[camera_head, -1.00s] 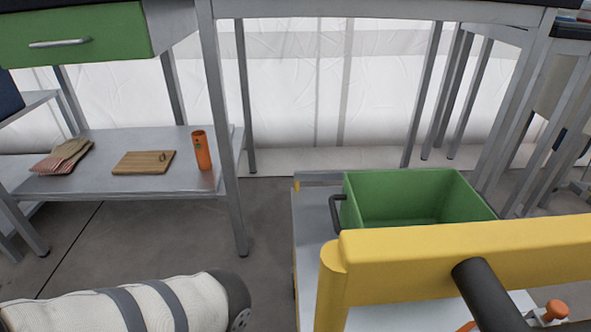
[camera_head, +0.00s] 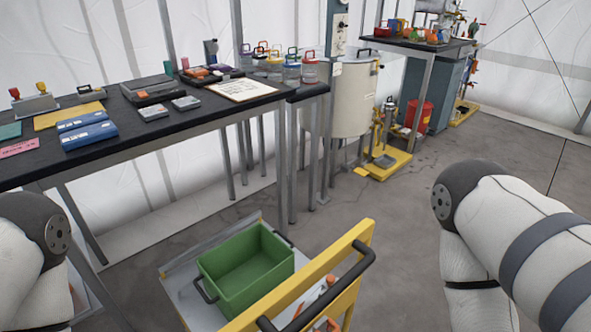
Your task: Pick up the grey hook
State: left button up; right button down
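I cannot make out a grey hook in the head view. Small items lie on the black-topped table (camera_head: 30,172) at the left, too small to identify surely, and none reads clearly as a hook. My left arm shows at the lower left edge and my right arm at the right. Both grippers are outside the picture.
A cart with a yellow frame (camera_head: 310,275) and a green bin (camera_head: 245,270) stands close in front. A pale tank (camera_head: 347,105) stands behind the table's right end. A far table (camera_head: 410,42) and a red bucket (camera_head: 418,115) are beyond. Floor at centre right is clear.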

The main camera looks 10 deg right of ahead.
aim_at(330, 279)
jog(key=l+z, duration=0.35)
jog(key=i+l+u, duration=0.2)
jog(key=l+u, duration=0.2)
jog(key=i+l+u, duration=0.15)
jog(key=l+u, duration=0.7)
jog(key=i+j+u, duration=0.1)
jog(key=i+j, duration=0.3)
jog(key=j, duration=0.15)
